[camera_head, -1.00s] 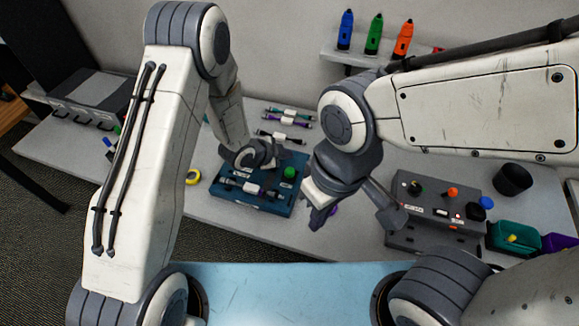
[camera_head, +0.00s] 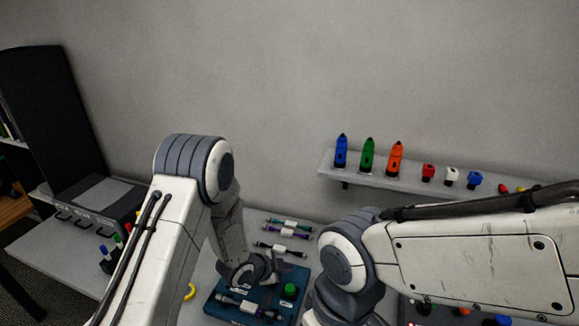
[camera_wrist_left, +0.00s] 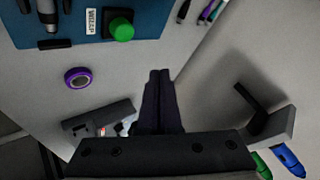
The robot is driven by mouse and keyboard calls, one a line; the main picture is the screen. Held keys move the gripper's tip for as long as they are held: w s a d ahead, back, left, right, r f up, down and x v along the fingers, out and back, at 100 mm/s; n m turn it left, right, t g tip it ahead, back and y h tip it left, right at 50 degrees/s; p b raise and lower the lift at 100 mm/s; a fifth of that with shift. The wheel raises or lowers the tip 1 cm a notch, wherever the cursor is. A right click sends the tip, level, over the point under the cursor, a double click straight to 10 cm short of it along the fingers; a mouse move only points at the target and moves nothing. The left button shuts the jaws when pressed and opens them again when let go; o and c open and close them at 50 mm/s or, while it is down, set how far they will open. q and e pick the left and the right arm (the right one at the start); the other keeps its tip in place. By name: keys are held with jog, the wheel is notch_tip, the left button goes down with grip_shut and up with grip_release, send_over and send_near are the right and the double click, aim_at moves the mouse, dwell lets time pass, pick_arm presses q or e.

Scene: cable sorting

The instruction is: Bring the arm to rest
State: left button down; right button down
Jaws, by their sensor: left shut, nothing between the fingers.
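My left gripper (camera_head: 264,270) shows in the head view over the blue board, with its arm coming in from the left. In the left wrist view its fingers (camera_wrist_left: 159,92) are together with nothing between them. The blue board (camera_head: 219,307) carries a green button (camera_head: 290,290) and a connector cable (camera_head: 246,306); it also shows in the left wrist view (camera_wrist_left: 150,19). My right arm comes in from the right; its gripper is below the head view's edge.
A wall shelf (camera_head: 440,184) holds blue, green and orange pens. Several cables (camera_head: 287,233) lie behind the board. A grey case (camera_head: 97,200) stands at left. A purple roll (camera_wrist_left: 78,77) lies beside the board in the left wrist view.

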pick_arm(q)
jog(key=s+r+n+g+y+b, duration=0.2)
jog(key=s+r+n+y+b, duration=0.3)
jog(key=s+r, duration=0.55)
jog(key=s+a+n+g+b, duration=0.2)
jog(key=s, duration=0.8)
jog(key=s+a+r+n+g+b, duration=0.1)
jog(key=s+a+n+g+b, duration=0.1)
jog(key=s, duration=0.9)
jog(key=shift+r+n+g+b, duration=0.2)
jog(key=shift+n+g+b, duration=0.15)
jog(key=shift+n, duration=0.25)
jog(key=shift+w, duration=0.1)
